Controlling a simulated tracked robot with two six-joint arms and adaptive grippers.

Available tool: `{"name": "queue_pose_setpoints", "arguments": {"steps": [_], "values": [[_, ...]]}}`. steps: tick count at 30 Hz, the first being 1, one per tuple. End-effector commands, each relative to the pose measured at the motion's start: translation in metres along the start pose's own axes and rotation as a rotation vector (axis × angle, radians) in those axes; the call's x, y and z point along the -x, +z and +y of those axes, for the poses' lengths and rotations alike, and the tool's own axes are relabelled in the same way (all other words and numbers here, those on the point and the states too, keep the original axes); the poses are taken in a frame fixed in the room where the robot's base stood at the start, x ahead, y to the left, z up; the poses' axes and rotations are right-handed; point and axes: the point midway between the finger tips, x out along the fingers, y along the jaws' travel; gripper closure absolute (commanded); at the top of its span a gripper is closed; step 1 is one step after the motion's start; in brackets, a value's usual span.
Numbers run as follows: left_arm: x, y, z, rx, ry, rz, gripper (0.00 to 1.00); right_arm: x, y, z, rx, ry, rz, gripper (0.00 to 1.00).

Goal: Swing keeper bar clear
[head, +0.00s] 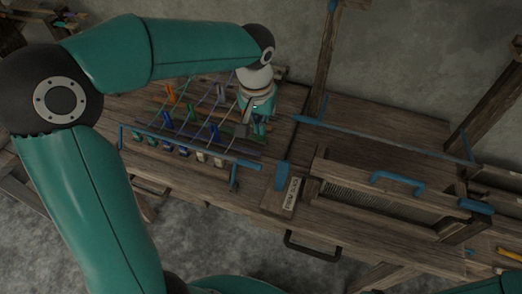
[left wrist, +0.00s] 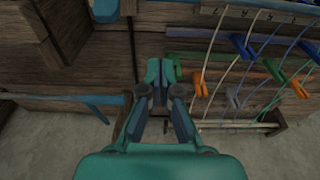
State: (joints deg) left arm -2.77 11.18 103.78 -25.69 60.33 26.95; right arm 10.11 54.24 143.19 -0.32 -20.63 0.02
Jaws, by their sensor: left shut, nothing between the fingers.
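No part is marked as the keeper bar. A slim blue bar (head: 190,145) runs along the front of the rack of coloured clips. Another long blue bar (head: 385,139) runs along the back of the loom's right half; a blue bar end (left wrist: 95,100) shows at the left in the left wrist view. I cannot tell which is the keeper bar. My left gripper (head: 260,132) points down at the rack's right end. My right gripper does not show.
Several coloured clips (head: 168,119) on pale cords lie left of my left gripper. A blue block (head: 282,175) and a labelled plate (head: 291,194) stand to its front right. The reed frame with a blue handle (head: 397,180) stands further right. Bare wood (head: 370,122) lies behind it.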

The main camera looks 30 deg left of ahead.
Motion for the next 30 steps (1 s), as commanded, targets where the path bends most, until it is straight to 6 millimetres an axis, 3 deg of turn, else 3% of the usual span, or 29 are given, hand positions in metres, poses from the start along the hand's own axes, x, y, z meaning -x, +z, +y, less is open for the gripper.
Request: {"name": "queue_pose_setpoints", "arguments": {"steps": [11,25,30], "values": [[-0.014,0.0,0.001,-0.002,-0.001,-0.003,1.0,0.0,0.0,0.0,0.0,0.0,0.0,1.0],[-0.104,0.001,0.002,-0.003,0.0,-0.007,1.0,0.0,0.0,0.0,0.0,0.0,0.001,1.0],[-0.09,0.024,0.002,-0.005,0.001,0.0,1.0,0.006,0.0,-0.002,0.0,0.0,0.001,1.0]]}}
